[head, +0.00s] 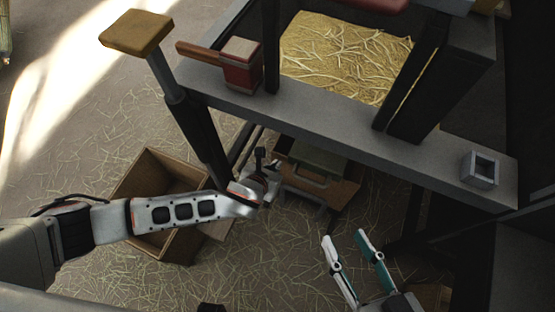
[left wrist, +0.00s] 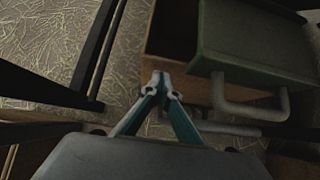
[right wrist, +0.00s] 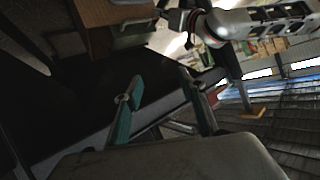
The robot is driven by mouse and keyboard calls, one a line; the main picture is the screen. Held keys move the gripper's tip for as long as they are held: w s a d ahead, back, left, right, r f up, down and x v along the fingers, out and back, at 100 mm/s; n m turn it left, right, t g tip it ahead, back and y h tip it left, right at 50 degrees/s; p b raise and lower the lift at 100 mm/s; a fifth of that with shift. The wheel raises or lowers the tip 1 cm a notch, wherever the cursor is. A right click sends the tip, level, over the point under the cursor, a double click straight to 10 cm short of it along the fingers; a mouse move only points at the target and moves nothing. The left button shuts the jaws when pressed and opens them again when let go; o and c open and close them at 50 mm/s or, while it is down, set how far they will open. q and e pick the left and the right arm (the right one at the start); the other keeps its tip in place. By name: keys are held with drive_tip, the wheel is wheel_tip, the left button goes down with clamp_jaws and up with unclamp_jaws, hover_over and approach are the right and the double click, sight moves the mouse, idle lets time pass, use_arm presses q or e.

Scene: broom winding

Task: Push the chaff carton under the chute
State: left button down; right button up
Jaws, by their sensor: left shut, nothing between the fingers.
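An open brown carton (head: 155,185) stands on the straw-strewn floor at left in the head view, partly hidden behind my left arm. A second brown box-like body (head: 335,188) sits beneath the machine, under a grey-green metal piece with a handle (head: 316,157), perhaps the chute. I cannot tell which is the chaff carton. In the left wrist view, the green piece (left wrist: 250,40) is right of my left gripper (left wrist: 160,78). That gripper is shut and empty, close to the handle; contact is unclear. My right gripper (head: 344,237) is open and empty, lower right of the green piece.
A grey machine bench (head: 330,130) crosses above, with a straw-filled bin (head: 345,58) and a red brush-like block (head: 240,68). A dark post with a tan pad (head: 138,33) stands beside the left carton. Straw-covered floor (head: 270,255) is clear between the arms.

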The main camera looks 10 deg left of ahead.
use_arm(q)
drive_tip(key=shift+w+d+f, duration=0.1)
drive_tip(key=shift+w+d, duration=0.05)
drive_tip(key=shift+w, duration=0.4)
use_arm(e)
drive_tip(key=shift+s+a, duration=0.1)
drive_tip(key=shift+a, duration=0.25)
